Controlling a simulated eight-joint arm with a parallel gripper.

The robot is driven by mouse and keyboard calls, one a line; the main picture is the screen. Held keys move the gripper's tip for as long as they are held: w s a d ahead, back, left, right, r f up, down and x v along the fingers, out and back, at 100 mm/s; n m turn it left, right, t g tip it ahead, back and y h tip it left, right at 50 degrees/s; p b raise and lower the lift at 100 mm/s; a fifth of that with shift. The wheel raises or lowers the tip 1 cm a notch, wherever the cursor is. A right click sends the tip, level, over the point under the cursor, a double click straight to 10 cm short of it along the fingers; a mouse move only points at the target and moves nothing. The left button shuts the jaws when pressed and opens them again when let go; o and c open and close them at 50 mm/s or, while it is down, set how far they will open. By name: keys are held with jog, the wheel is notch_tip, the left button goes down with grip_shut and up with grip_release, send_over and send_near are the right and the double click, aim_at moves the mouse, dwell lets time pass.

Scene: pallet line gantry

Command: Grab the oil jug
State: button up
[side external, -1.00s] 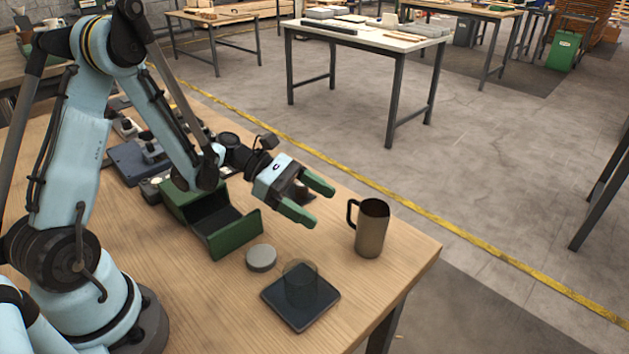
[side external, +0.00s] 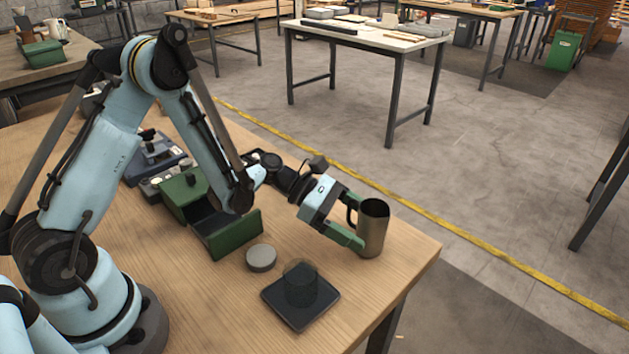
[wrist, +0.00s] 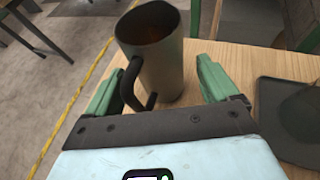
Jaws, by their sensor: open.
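The oil jug (side external: 374,230) is a dull metal cylinder with a black handle. It stands upright near the table's right corner. My gripper (side external: 355,220) is open, with its green fingers pointing at the jug from the left. In the wrist view, the jug (wrist: 165,62) stands upright with its open top visible, and my gripper (wrist: 158,78) has one finger on each side of it. I cannot tell whether either finger touches the jug.
A dark square tray (side external: 325,309) with a dark see-through cylinder (side external: 299,284) on it lies in front. A round grey puck (side external: 261,258) sits beside it. An open green box (side external: 240,236) is further left. The table's right edge is close behind the jug.

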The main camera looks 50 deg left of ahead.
jog(key=shift+c, duration=0.4)
jog(key=c, duration=1.3)
jog(key=shift+o, duration=0.2)
jog(key=shift+r, duration=0.25)
